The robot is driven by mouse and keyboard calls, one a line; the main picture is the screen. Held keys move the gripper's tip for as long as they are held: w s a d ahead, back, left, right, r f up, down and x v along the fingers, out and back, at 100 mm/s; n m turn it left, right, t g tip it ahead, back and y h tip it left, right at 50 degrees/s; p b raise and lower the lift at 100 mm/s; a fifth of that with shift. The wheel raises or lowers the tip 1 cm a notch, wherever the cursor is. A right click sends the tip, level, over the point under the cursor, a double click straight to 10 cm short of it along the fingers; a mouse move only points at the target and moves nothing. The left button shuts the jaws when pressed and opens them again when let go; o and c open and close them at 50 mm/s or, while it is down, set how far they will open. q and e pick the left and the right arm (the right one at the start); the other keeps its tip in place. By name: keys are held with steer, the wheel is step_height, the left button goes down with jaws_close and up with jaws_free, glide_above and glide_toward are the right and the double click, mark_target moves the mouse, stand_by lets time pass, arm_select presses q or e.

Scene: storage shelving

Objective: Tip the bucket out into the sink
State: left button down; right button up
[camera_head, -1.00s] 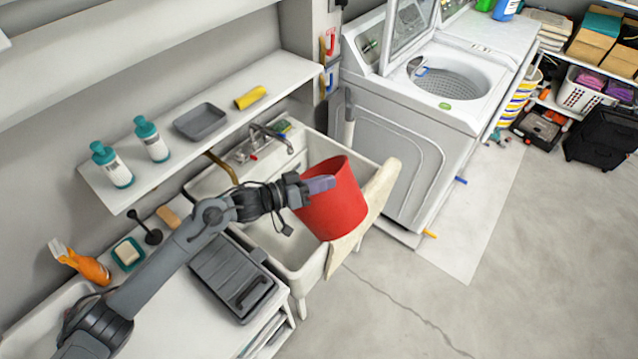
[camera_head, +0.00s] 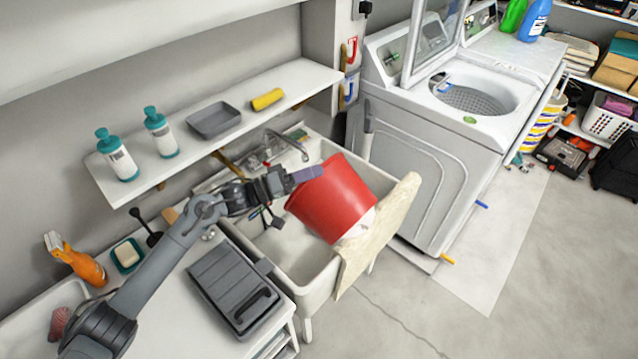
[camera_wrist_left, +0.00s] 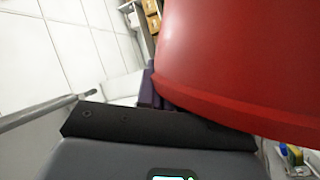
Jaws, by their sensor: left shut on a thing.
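The red bucket (camera_head: 335,200) is tilted over the white sink (camera_head: 312,296), near the sink's right side. My left gripper (camera_head: 306,174) is shut on the bucket's rim at its upper left. In the left wrist view the bucket (camera_wrist_left: 240,60) fills the upper right, close against the gripper. The inside of the bucket is hidden from the head view, and I cannot tell whether anything is in it. My right gripper is not in view.
A beige cloth (camera_head: 385,232) hangs over the sink's right edge. The faucet (camera_head: 287,145) stands behind the sink, below a white shelf (camera_head: 190,165). A washing machine (camera_head: 430,165) stands to the right. A grey case (camera_head: 235,288) lies on the left counter.

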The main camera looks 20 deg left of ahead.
arm_select(q)
steer(key=w+a+f+n+t+b, duration=0.3)
steer(key=a+n+b, duration=0.3)
steer(key=a, duration=0.3)
steer(key=shift+w+a+f+n+t, duration=0.15)
steer(key=shift+w+f+n+t, duration=0.15)
steer(key=shift+w+f+n, duration=0.4)
steer(key=shift+w+r, duration=0.1)
